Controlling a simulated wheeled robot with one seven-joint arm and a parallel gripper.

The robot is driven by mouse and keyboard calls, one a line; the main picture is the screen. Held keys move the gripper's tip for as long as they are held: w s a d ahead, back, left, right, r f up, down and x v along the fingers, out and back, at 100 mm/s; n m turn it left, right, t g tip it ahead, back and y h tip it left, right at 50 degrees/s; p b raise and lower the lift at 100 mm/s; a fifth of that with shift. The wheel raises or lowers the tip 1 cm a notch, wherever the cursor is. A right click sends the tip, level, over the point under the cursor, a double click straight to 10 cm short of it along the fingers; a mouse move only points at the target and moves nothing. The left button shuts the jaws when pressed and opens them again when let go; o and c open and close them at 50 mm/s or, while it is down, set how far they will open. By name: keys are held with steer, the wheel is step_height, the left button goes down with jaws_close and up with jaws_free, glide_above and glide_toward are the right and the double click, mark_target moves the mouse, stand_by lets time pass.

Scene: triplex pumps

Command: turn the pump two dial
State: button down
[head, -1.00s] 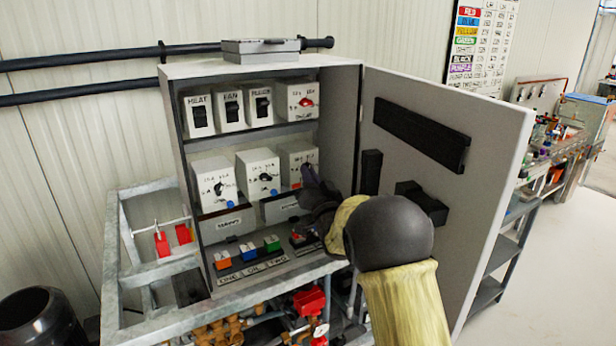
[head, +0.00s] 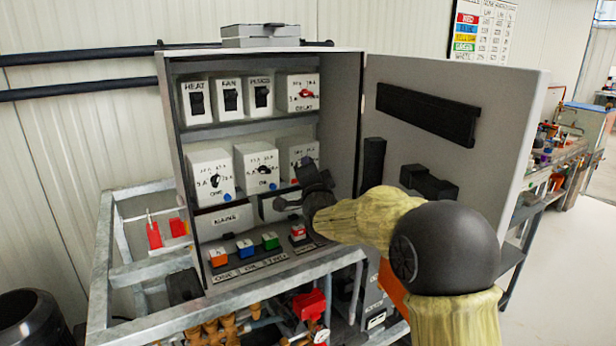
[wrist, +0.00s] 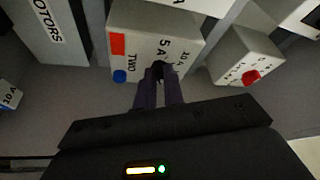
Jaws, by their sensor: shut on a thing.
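The pump two box (wrist: 150,38), a white box marked TWO with a red square and a blue button, is in the middle of the wrist view. In the head view the pump two box (head: 303,153) is at the right of the middle shelf, partly hidden behind my gripper (head: 308,168). My gripper (wrist: 160,74) is shut on the dark dial (wrist: 158,67) on the front of this box. The fingers cover most of the dial, so its exact pointer setting is hard to read.
The delay box (wrist: 242,62) with its red knob sits close to the right of my fingers in the wrist view. Coloured switches (head: 245,248) line the cabinet's lower front.

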steer(key=shift+m+g+h+b, duration=0.3)
steer(key=shift+m+h+b, duration=0.1)
steer(key=shift+m, duration=0.7)
steer(key=c, duration=1.5)
jaws_free()
steer(key=b+v, duration=0.4)
steer(key=v, duration=1.3)
steer(key=shift+s+b, duration=0.25)
steer(key=shift+b, duration=0.05)
steer(key=shift+d, duration=0.15)
